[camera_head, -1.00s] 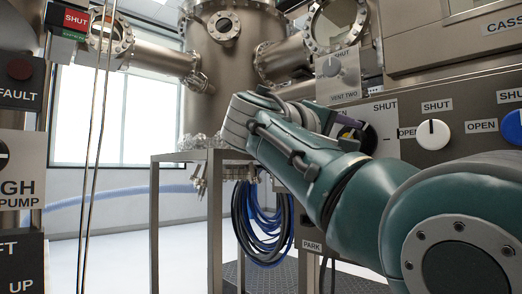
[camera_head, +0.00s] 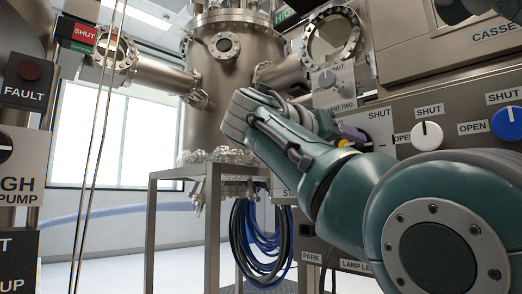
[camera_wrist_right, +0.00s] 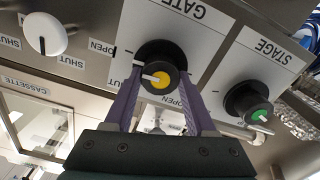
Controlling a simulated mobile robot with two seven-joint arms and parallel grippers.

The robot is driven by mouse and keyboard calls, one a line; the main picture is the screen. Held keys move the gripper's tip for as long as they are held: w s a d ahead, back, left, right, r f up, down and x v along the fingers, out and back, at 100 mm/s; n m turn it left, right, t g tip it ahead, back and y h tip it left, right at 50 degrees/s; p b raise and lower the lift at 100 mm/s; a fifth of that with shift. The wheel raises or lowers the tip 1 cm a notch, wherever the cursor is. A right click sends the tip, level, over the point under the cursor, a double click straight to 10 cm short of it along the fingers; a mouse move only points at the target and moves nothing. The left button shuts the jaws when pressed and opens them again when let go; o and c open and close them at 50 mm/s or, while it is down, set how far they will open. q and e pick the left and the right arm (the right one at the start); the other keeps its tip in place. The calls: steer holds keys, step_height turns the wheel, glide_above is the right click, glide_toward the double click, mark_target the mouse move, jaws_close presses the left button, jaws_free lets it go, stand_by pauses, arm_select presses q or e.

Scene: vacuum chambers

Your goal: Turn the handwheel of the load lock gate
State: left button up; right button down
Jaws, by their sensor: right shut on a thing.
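The load lock gate handwheel (camera_wrist_right: 160,77) is a black round knob with a yellow centre and a pale pointer, on a white plate marked GATE and OPEN. The wrist view shows it upside down. The purple fingers of my right gripper (camera_wrist_right: 161,90) are on both sides of the knob, shut on it. In the head view the handwheel's yellow part (camera_head: 345,143) shows just past my right arm, which hides most of the wheel. The fingers of my right gripper (camera_head: 352,133) show there in part. My left gripper is not in view.
A black knob with a green centre (camera_wrist_right: 259,115), beside the STAGE label, is close to the handwheel. A white knob (camera_head: 427,135) and a blue knob (camera_head: 508,123) are on the same panel. A metal frame table (camera_head: 180,172) and hanging blue hoses (camera_head: 262,240) stand left of my arm.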

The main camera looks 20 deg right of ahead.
steer(key=shift+f+m, duration=0.15)
steer(key=shift+m, duration=0.35)
steer(key=shift+c, duration=1.1)
jaws_free()
steer(key=p+v, duration=0.1)
steer(key=v, duration=0.9)
steer(key=shift+p, duration=0.3)
steer(key=shift+d, duration=0.15)
